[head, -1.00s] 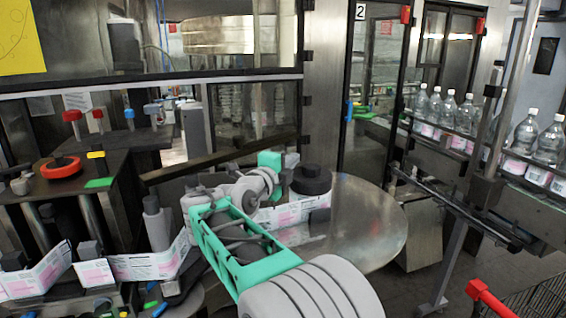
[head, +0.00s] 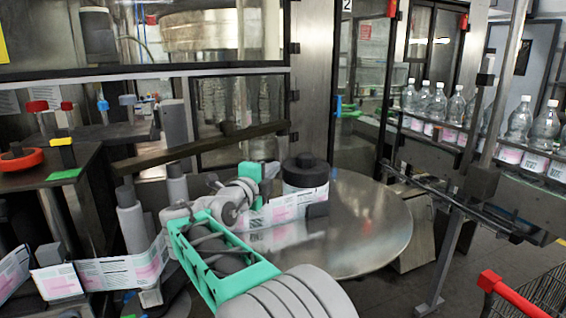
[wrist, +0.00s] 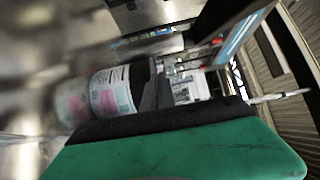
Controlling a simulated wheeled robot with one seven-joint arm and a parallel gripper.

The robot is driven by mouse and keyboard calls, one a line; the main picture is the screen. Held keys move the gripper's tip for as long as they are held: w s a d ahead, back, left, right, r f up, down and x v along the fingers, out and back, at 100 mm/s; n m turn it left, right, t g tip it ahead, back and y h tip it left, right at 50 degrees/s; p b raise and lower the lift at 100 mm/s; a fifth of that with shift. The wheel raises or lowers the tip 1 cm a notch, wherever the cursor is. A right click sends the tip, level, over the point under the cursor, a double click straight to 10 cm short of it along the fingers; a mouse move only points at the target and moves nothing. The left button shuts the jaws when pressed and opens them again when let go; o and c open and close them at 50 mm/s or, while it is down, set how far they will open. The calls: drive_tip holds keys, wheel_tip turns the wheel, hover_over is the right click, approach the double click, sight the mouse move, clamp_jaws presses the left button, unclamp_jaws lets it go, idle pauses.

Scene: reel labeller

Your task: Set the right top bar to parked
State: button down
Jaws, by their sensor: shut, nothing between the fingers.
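I cannot tell for certain which part is the right top bar. A long dark bar (head: 200,148) slopes up to the right across the machine opening, below the window frame, and ends near the steel post. My gripper (head: 258,178), with green fingers, is shut and empty. It is in front of the bar in the head view, beside a label reel with a black cap (head: 305,172). I cannot tell whether it touches anything. In the wrist view a green finger (wrist: 180,150) fills the bottom, with a pink-and-white label reel (wrist: 112,92) beyond it, blurred.
A round steel table (head: 365,235) lies right of my arm. Label webs (head: 120,272) and grey rollers (head: 130,225) stand left. A conveyor with several bottles (head: 545,125) runs along the right. A red-handled cart (head: 510,292) is at lower right; floor shows between.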

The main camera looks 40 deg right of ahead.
sight(288, 163)
drive_tip(key=p+x, duration=0.3)
drive_tip(key=x, duration=0.6)
drive_tip(key=shift+d+p, duration=0.3)
drive_tip(key=shift+p, duration=0.1)
drive_tip(key=shift+w+d, duration=0.1)
drive_tip(key=shift+w+f, duration=0.1)
